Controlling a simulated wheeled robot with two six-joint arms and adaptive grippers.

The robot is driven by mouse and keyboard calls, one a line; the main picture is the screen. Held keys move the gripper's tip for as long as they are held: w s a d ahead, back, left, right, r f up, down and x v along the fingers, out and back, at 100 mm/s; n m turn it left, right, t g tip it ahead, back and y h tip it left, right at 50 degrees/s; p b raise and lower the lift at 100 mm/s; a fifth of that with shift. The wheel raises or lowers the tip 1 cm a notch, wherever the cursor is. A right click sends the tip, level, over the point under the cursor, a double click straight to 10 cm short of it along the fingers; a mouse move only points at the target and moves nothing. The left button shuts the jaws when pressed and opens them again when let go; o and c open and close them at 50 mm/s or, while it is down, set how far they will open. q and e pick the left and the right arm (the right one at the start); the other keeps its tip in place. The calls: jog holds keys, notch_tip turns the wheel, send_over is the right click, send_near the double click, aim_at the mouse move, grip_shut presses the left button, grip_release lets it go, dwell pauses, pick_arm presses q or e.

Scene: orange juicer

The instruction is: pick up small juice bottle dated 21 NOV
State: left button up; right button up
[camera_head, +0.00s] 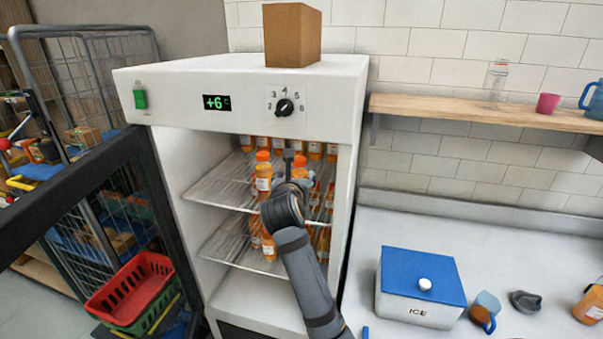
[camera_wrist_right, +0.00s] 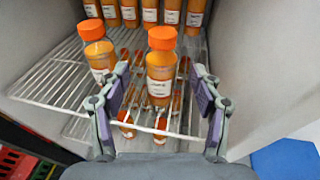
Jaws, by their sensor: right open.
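Small orange juice bottles with orange caps and white labels stand on the upper wire shelf of the open fridge. In the right wrist view one bottle (camera_wrist_right: 161,68) stands upright between the spread fingers of my right gripper (camera_wrist_right: 160,80), with gaps at both sides. A second bottle (camera_wrist_right: 97,50) stands to its left, outside the fingers. The head view shows the left bottle (camera_head: 263,176); the right one (camera_head: 300,166) is partly hidden by my right gripper (camera_head: 291,172). Label dates are too small to read, so I cannot tell which says 21 NOV. My left gripper is not in view.
More bottles (camera_wrist_right: 150,12) line the back of the shelf, and several stand on the lower shelf. The fridge wall (camera_wrist_right: 250,60) is close on the right. The open door (camera_head: 70,180) is at left. An ice box (camera_head: 422,285) sits on the counter at right.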

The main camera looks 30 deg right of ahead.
aim_at(299, 166)
jog(key=shift+w+d+r+p, duration=0.2)
jog(key=shift+w+d+p, duration=0.4)
jog(key=shift+w+d, duration=0.4)
jog(key=shift+w+d+f, duration=0.5)
jog(key=shift+w+f, duration=0.05)
jog(key=shift+w, duration=0.25)
jog(key=shift+w+d+r+p, duration=0.35)
jog(key=shift+w+d+p, duration=0.2)
jog(key=shift+p, duration=0.15)
jog(key=x, duration=0.3)
jog(key=shift+f+p, duration=0.2)
jog(key=shift+p, duration=0.2)
jog(key=shift+w+d+f, duration=0.1)
jog(key=shift+d+f, duration=0.05)
jog(key=shift+a, duration=0.2)
jog(key=c, duration=0.6)
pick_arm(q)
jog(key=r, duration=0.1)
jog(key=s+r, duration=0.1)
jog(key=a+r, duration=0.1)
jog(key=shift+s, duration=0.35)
pick_arm(e)
grip_shut()
